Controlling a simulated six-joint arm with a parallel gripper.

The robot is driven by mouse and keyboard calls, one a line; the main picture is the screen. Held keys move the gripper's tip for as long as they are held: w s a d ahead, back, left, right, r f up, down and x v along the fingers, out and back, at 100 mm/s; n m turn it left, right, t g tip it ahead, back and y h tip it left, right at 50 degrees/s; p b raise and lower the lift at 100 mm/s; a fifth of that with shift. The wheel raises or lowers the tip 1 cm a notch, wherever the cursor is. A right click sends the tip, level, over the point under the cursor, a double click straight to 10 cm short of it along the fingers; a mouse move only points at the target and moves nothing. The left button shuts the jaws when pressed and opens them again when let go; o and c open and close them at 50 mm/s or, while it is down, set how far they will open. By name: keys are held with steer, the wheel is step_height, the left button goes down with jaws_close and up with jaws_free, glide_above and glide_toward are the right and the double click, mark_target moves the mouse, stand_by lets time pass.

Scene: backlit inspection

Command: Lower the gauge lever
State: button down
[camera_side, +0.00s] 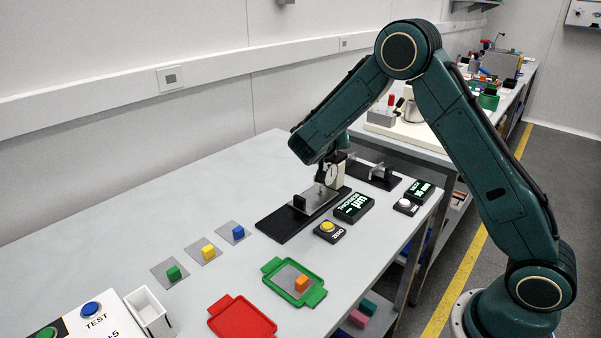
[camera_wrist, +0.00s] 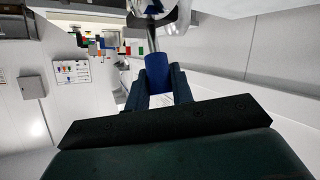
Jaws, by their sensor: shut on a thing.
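The gauge (camera_side: 331,174), with a round white dial, stands on a dark base plate (camera_side: 275,224) on the grey bench, partly hidden behind my arm. In the wrist view my gripper (camera_wrist: 159,76) has its two dark fingers closed on either side of a blue knob (camera_wrist: 157,64). The knob appears to be the end of the gauge lever (camera_wrist: 150,38), a thin metal rod running up toward a bright metal part at the top edge. In the side view my forearm hides the fingers and knob, so the lever's angle is not clear.
Beside the gauge are a lit display (camera_side: 353,207) and a yellow button (camera_side: 327,228). An orange block (camera_side: 301,283) sits in a green tray (camera_side: 272,265). A red tray (camera_side: 242,319) and several blocks on grey pads lie nearer. The bench's far left is bare.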

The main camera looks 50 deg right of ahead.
steer(key=shift+a+f+t+h, duration=0.2)
steer(key=shift+a+t+h, duration=0.1)
steer(key=shift+a+h, duration=0.15)
steer(key=c, duration=1.2)
jaws_free()
steer(key=v, duration=1.3)
steer(key=shift+a, duration=0.4)
steer(key=shift+s+d, duration=0.1)
steer(key=shift+s, duration=0.05)
